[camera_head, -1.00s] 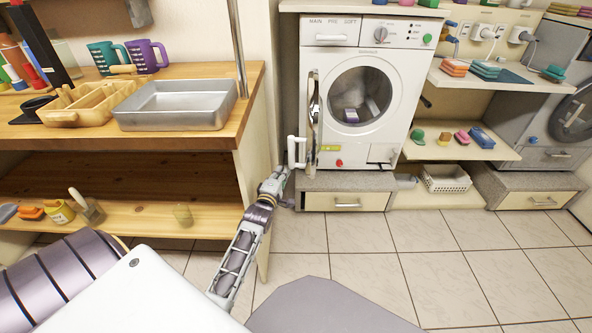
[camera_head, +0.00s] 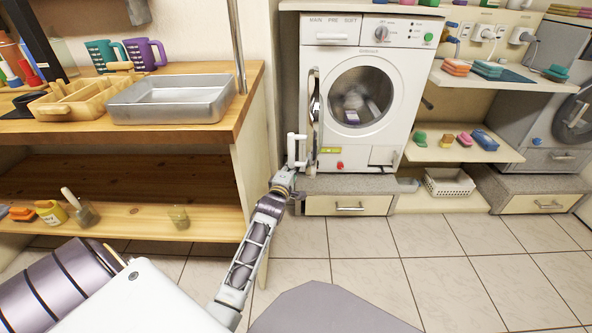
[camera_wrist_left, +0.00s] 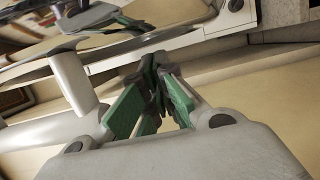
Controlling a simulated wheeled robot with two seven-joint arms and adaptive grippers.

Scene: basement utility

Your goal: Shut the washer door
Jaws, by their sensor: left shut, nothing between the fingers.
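The white washer (camera_head: 400,55) stands on a low drawer base, with its round opening facing me and some laundry visible inside. Its door (camera_head: 314,110) is open on the left, seen nearly edge-on. A white handle (camera_head: 292,150) projects left from the door's lower part. My left gripper (camera_head: 293,170) is just below that handle, its fingers hard to make out in the head view. In the left wrist view the green-padded fingers (camera_wrist_left: 157,95) are shut and empty, with the thick white handle (camera_wrist_left: 75,82) to their left. I cannot tell whether they touch it. My right gripper is not shown.
A wooden workbench (camera_head: 245,95) with a metal tray (camera_head: 170,112) and wooden organizer (camera_head: 75,105) is on the left, beside the arm. Shelves (camera_head: 455,145) with brushes and sponges are right of the washer. The tiled floor (camera_head: 440,250) in front is clear.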

